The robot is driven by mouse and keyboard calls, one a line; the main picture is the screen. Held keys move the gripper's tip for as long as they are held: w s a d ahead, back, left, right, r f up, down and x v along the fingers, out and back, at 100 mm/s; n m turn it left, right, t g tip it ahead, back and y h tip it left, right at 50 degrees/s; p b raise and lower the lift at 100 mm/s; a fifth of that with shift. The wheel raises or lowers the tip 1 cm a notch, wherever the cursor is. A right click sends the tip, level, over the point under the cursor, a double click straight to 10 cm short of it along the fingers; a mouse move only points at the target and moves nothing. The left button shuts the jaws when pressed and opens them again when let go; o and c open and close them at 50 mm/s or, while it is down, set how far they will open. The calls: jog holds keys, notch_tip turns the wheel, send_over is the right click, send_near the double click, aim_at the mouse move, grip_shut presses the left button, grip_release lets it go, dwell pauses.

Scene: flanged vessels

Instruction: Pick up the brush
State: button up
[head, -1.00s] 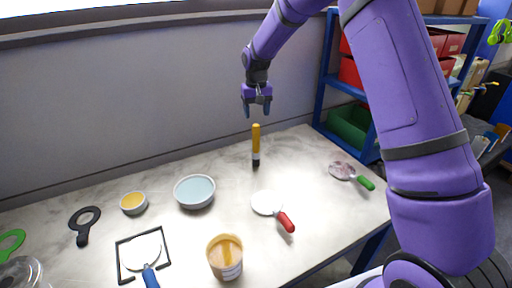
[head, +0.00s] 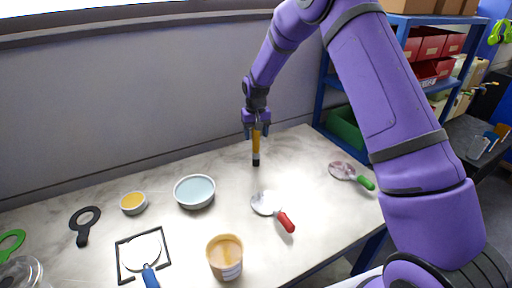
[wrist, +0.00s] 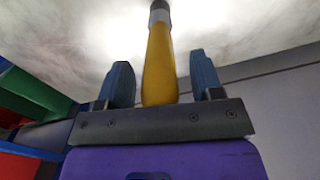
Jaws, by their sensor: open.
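The brush (head: 256,151) has a yellow handle and a dark lower end, and stands or lies near the back of the marble-look table. My gripper (head: 257,133) is at the upper end of its handle, with a finger on each side. In the wrist view the yellow handle of the brush (wrist: 160,65) runs between the two blue fingers of my gripper (wrist: 163,80). A gap shows between the handle and each finger, so the gripper is open. The handle's near end is hidden behind the gripper's dark palm plate.
A pale blue bowl (head: 194,191), a small yellow-filled bowl (head: 133,203) and a tan tub (head: 225,257) stand to the left. A red-handled tool (head: 285,221) and a green-handled tool (head: 364,182) lie to the right. The wall (head: 120,110) is close behind.

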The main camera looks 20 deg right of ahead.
jog(key=c, duration=1)
jog(key=shift+r, duration=0.1)
